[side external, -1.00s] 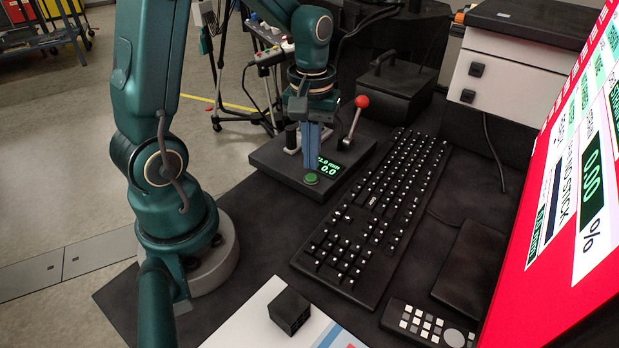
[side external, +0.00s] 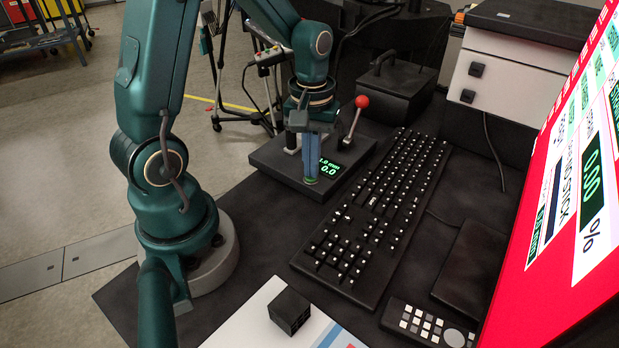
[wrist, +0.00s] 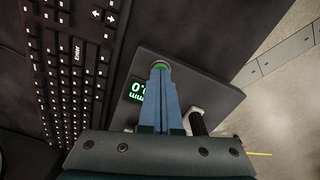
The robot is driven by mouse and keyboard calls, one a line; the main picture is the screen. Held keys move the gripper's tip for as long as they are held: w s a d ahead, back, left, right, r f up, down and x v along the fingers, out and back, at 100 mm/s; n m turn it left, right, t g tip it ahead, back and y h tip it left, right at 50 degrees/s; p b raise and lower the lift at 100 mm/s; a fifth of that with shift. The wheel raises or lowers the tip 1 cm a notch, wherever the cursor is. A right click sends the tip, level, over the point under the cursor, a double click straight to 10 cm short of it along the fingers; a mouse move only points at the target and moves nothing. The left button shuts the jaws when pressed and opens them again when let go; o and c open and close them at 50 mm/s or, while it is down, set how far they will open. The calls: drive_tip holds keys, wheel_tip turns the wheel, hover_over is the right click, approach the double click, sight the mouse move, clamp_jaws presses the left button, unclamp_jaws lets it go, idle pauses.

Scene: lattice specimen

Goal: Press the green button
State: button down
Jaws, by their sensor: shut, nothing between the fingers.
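The green button (side external: 311,180) sits on the near corner of a dark control box (side external: 280,178) that has a small green display. My gripper (side external: 310,176) is shut and empty, pointing down with its fingertips over the button and hiding most of it. In the wrist view the closed blue fingers (wrist: 160,72) end at the green button (wrist: 160,65), whose far edge shows past the tips. The tips look at or very close to the button's top; I cannot tell whether they touch it or whether it is pressed down.
A red-knobbed lever (side external: 361,102) rises from the box's right side. A black keyboard (side external: 375,215) lies to the right of the box. A small black block (side external: 289,311) rests on a white sheet in front. A red-framed screen (side external: 560,190) stands at far right.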

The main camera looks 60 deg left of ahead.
drive_tip(key=shift+f, duration=0.15)
drive_tip(key=shift+r, duration=2.15)
